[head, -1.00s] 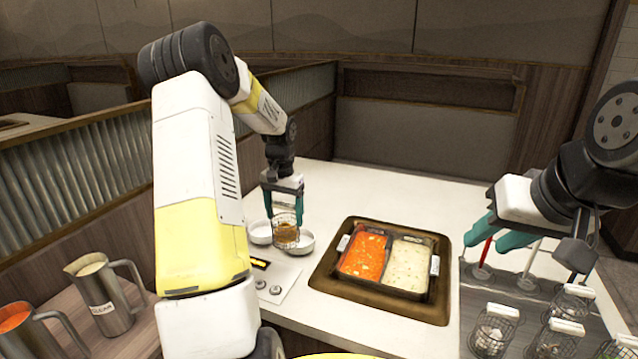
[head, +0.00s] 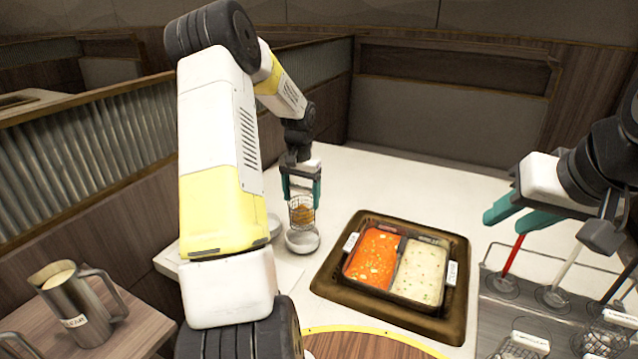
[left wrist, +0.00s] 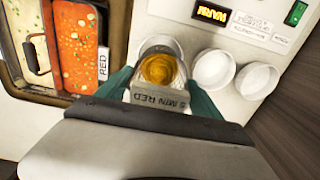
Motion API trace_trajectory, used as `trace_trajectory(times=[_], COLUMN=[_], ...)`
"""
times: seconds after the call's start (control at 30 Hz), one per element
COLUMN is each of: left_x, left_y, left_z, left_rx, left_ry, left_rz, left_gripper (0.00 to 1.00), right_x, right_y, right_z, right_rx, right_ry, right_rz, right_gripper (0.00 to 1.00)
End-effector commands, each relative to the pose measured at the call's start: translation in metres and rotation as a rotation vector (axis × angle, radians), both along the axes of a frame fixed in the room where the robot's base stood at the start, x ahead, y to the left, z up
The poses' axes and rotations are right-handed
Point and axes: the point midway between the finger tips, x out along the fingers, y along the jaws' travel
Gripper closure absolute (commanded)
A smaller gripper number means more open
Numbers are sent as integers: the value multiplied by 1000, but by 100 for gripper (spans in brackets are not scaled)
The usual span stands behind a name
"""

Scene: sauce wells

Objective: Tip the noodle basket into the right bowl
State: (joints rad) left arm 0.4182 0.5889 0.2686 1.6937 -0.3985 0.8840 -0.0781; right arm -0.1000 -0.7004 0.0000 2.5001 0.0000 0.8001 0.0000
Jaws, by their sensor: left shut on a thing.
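My left gripper (head: 302,190) points down and is shut on the noodle basket (head: 301,214), a small wire basket with amber noodles inside. The basket hangs upright and, in the head view, overlaps the back of the right white bowl (head: 302,242). In the left wrist view the basket (left wrist: 158,72) bears a tag (left wrist: 160,97) reading "5 MIN RED". The left bowl (head: 273,226) is mostly hidden by my arm in the head view. My right gripper (head: 502,222) is open and empty.
A two-well sauce pot (head: 397,268), red and white, sits in a brown recess right of the bowls. A rack (head: 525,300) with ladles and wire baskets stands at right. A metal jug (head: 78,305) stands at lower left. The counter behind the bowls is clear.

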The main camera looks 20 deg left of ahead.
Motion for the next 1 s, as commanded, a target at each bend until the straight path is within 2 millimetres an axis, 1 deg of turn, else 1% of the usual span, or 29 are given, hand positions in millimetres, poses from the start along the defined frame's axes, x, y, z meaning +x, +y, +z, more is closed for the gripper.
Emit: trace_trajectory(times=[0.4,0.6,0.8,1.0], left_x=[0,0,0,0], left_y=[0,-1,0,0], left_z=[-34,-46,-52,-53], left_rx=[0,-1,0,0], left_ry=[0,0,0,-1], left_rz=[-1,-1,0,0], left_gripper=[72,72,72,72], right_x=[0,0,0,0], right_y=[0,0,0,0], right_z=[0,0,0,0], right_rx=[0,0,0,0], right_ry=[0,0,0,0], right_rz=[0,0,0,0], right_gripper=[64,64,64,64])
